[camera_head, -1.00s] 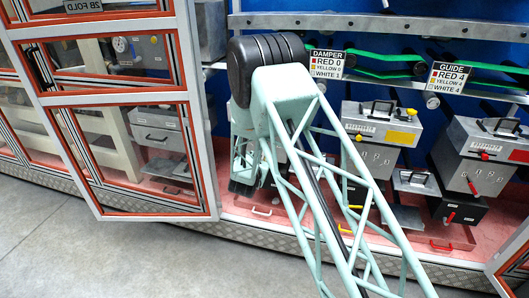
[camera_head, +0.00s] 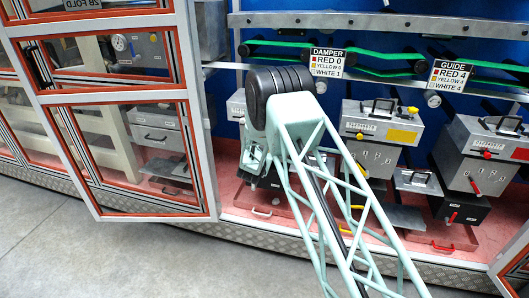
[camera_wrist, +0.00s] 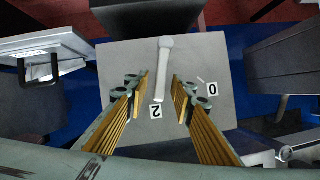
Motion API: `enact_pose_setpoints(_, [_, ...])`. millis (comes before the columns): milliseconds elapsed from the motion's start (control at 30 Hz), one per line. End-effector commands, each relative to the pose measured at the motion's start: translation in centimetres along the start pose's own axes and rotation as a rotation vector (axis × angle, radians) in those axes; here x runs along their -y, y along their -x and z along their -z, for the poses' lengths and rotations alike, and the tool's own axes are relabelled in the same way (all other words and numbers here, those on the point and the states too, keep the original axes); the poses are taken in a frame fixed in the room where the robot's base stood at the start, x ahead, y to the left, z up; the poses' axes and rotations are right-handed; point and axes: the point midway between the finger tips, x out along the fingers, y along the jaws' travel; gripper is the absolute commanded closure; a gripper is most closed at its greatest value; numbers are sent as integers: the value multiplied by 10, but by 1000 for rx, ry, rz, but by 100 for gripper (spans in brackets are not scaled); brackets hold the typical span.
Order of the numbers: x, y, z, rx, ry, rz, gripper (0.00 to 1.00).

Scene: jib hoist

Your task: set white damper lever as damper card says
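The damper card (camera_head: 327,62) hangs on the upper rail in the head view. It reads red 0 and white 1; its yellow digit is too small to be sure of. In the wrist view a white lever (camera_wrist: 165,72) stands out on a grey box face (camera_wrist: 120,62), with an upside-down 2 close to its lower end and a 0 to the right. No 1 label shows. My gripper (camera_wrist: 162,88) is open, its two yellow-padded fingers on either side of the lever, with gaps showing. In the head view my arm hides most of this box.
A guide card (camera_head: 450,75) hangs farther right. A box with a yellow plate (camera_head: 383,122) and a box with a red lever (camera_head: 492,140) stand right of my arm. An orange-framed glass door (camera_head: 145,160) stands open at the left. The floor (camera_head: 60,250) in front is clear.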

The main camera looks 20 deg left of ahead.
Motion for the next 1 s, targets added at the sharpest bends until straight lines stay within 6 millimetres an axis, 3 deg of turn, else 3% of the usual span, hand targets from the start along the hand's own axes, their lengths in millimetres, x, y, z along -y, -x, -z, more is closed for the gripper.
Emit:
enact_pose_setpoints(500, [0,-9,0,0,1,1,77])
enact_pose_setpoints(767, [0,-9,0,0,0,1,99])
enact_pose_setpoints(1000, [0,-9,0,0,1,0,100])
